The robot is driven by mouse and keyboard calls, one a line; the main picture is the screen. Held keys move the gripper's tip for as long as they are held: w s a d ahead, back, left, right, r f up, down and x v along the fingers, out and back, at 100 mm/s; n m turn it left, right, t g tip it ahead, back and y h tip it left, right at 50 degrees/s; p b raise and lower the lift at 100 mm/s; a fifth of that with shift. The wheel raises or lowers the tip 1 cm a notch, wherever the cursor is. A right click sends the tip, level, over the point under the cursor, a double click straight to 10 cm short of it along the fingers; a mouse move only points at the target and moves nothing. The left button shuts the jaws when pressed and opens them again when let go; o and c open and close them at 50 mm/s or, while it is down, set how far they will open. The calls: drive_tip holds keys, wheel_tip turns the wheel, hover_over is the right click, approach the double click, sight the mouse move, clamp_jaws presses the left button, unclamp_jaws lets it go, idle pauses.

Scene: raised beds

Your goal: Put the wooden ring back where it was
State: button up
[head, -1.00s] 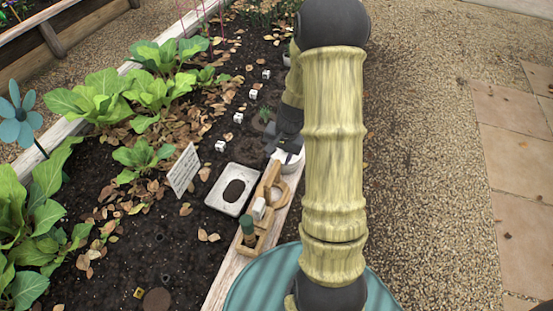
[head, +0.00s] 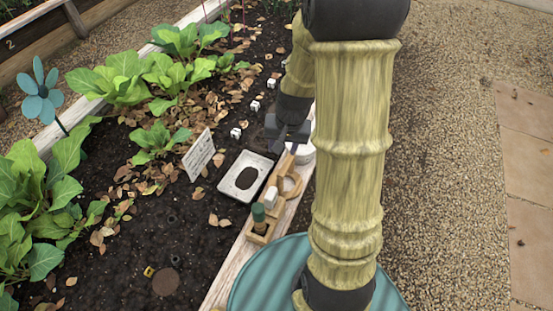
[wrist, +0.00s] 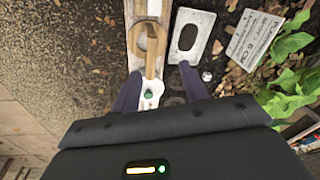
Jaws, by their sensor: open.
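The wooden ring (head: 289,186) lies on the pale timber edge of the bed, beside the wooden holder (head: 257,238). In the wrist view the ring (wrist: 150,38) shows with a wooden bar running from it toward my gripper. My gripper (head: 291,140) is open over the bed edge, past the far end of the ring. In the wrist view its two fingers (wrist: 158,88) stand apart on either side of a white container (wrist: 151,95) with a green spot. The container (head: 303,153) is partly hidden by my arm in the head view. Nothing is seen held.
A pale plate with an oval hole (head: 245,176) lies on the soil just left of the ring. A white block (head: 271,193) and a green-topped peg (head: 258,212) stand at the holder. A sign (head: 198,155), small white cubes and leafy plants are farther left. Gravel lies right.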

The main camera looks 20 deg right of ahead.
drive_tip(key=s+a+r+n, duration=0.5)
drive_tip(key=s+a+r, duration=0.1)
drive_tip(key=s, duration=0.2)
drive_tip(key=shift+s+t+h, duration=0.4)
drive_tip(key=shift+r, duration=0.1)
drive_tip(key=w+p+v, duration=0.3)
drive_tip(key=p+v, duration=1)
drive_tip(key=w+r+p+v, duration=0.1)
drive_tip(key=w+p+v, duration=0.2)
drive_tip(key=p+v, duration=1)
drive_tip(key=shift+r+p, duration=0.5)
drive_tip(key=shift+p, duration=0.2)
drive_tip(key=shift+s, duration=0.1)
